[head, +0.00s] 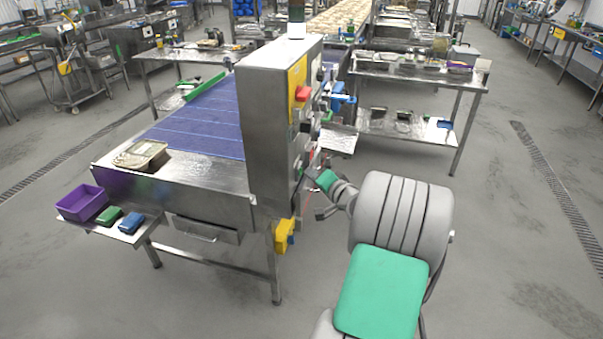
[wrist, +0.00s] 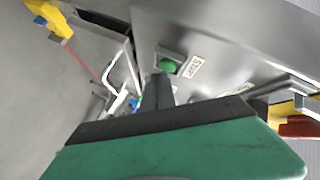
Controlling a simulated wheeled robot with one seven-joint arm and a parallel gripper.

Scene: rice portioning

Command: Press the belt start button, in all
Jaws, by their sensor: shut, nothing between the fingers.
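The green start button (wrist: 168,66) sits in a small frame on a grey metal panel, beside a white START label (wrist: 193,66). My gripper (wrist: 160,82) is shut and empty, its fingertips just below the button in the wrist view. I cannot tell whether they touch it. In the head view my gripper (head: 311,174) is at the right side of the tall metal control cabinet (head: 262,120) by the belt. The button is not clear in the head view. The blue conveyor belt (head: 195,122) runs back behind the cabinet.
A red button on a yellow plate (head: 302,94) is higher on the cabinet. A yellow box (head: 284,236) hangs on the belt frame's leg. A metal table (head: 480,75) stands behind to the right. The floor at right is clear.

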